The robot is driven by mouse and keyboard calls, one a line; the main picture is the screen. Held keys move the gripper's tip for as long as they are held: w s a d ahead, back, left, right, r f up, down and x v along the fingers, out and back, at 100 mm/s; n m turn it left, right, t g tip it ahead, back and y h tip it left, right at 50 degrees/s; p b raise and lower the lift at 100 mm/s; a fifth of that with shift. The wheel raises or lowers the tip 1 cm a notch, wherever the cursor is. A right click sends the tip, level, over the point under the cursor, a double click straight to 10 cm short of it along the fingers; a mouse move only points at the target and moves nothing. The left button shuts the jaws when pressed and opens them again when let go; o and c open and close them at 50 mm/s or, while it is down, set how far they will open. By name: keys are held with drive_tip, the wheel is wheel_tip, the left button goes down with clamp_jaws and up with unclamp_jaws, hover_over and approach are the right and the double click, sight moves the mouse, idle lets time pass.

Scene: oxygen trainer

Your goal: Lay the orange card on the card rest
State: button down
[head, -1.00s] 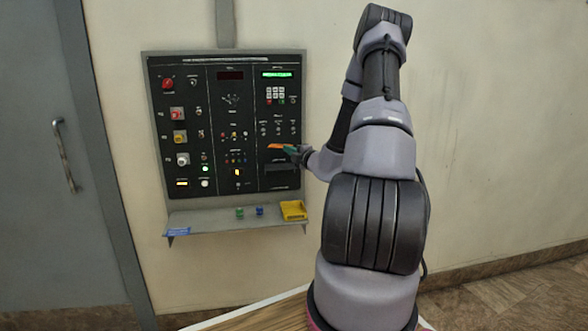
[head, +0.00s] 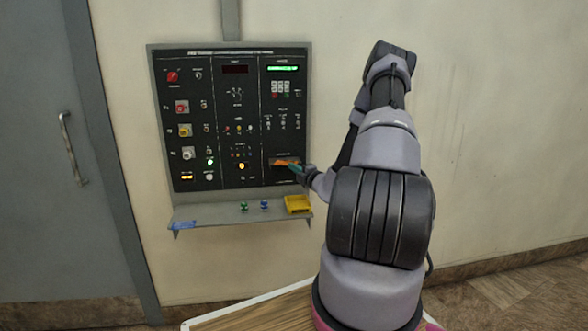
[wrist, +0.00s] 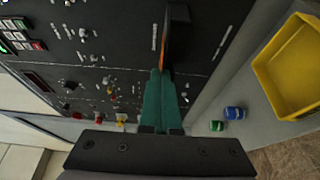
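The orange card (head: 281,163) is at the lower right of the panel in the head view. In the wrist view the orange card (wrist: 162,52) shows as a thin edge-on strip. My gripper (head: 299,169) has green fingers, and in the wrist view my gripper (wrist: 160,75) is closed with the card at its tips. A dark ledge that looks like the card rest (wrist: 178,13) is right beside the card. I cannot tell whether card and ledge touch.
The black panel (head: 215,120) carries knobs, switches and lights close to my gripper. The grey shelf (head: 222,214) below holds a yellow tray (head: 298,204), a green piece (head: 244,206), a blue piece (head: 265,205) and a blue label (head: 184,225).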

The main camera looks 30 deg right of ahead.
drive_tip(key=c, duration=1.1)
unclamp_jaws()
drive_tip(key=shift+f, duration=0.1)
drive_tip(key=shift+c, duration=0.2)
drive_tip(key=s+d, duration=0.1)
drive_tip(key=s, duration=1.1)
drive_tip(key=a+r+n+g+y, duration=0.3)
drive_tip(key=a+r+n+y, duration=0.6)
drive_tip(key=a+r+n, duration=0.25)
drive_tip(key=s+a+r+n+g+y, duration=0.1)
drive_tip(key=s+a+r+n+g, duration=0.35)
drive_tip(key=a+n, duration=0.3)
drive_tip(key=s+a+r+n+g+y, duration=0.1)
drive_tip(key=s+a+r+n+g, duration=0.2)
drive_tip(key=s+a+n+g, duration=0.45)
drive_tip(key=s+r+n+h, duration=0.4)
drive_tip(key=s+n+h, duration=0.25)
drive_tip(key=n, duration=0.65)
drive_tip(key=s+d+r+n+t+h, duration=0.4)
drive_tip(key=s+d+r+n, duration=0.1)
drive_tip(key=r+n, duration=0.3)
drive_tip(key=shift+s+r+n, duration=0.35)
drive_tip(key=shift+s+n, duration=0.1)
drive_tip(key=shift+n, duration=0.2)
